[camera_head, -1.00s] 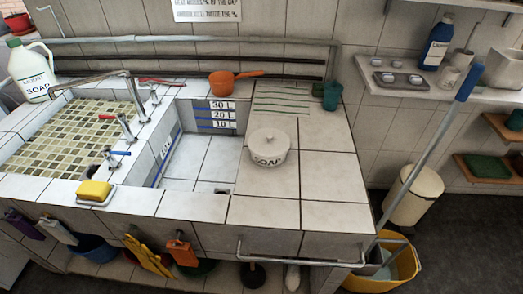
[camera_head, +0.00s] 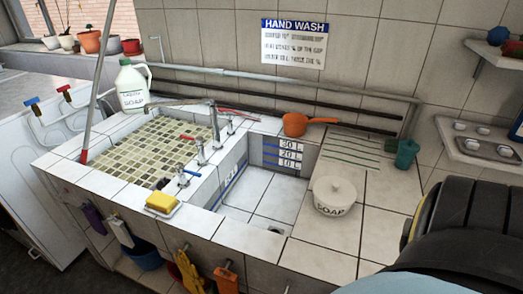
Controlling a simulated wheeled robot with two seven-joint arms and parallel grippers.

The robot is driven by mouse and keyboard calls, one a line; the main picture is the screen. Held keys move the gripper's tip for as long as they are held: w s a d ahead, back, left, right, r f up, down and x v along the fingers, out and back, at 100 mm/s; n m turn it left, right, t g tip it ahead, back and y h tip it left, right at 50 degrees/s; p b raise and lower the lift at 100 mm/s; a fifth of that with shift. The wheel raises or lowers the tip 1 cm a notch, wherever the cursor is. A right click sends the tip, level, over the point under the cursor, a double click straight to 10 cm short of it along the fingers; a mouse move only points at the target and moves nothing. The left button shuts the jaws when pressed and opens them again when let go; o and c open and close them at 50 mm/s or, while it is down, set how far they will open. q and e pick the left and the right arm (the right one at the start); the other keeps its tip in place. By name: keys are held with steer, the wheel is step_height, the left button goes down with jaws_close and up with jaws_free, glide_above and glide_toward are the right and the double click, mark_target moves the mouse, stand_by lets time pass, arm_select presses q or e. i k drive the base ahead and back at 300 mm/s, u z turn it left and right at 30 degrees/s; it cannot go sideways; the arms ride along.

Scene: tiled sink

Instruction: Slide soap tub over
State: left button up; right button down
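Neither gripper shows.
An orange scoop (camera_head: 297,124) and a teal cup (camera_head: 406,154) stand at the counter's back. A yellow sponge (camera_head: 161,201) lies on the front ledge at left. Taps (camera_head: 200,150) rise between the two basins. Bare tiles lie behind and in front of the tub.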

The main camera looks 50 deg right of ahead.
mark_target(328, 211)
steer(key=u, duration=1.05)
steer(key=i, duration=0.9)
steer(key=z, duration=2.7)
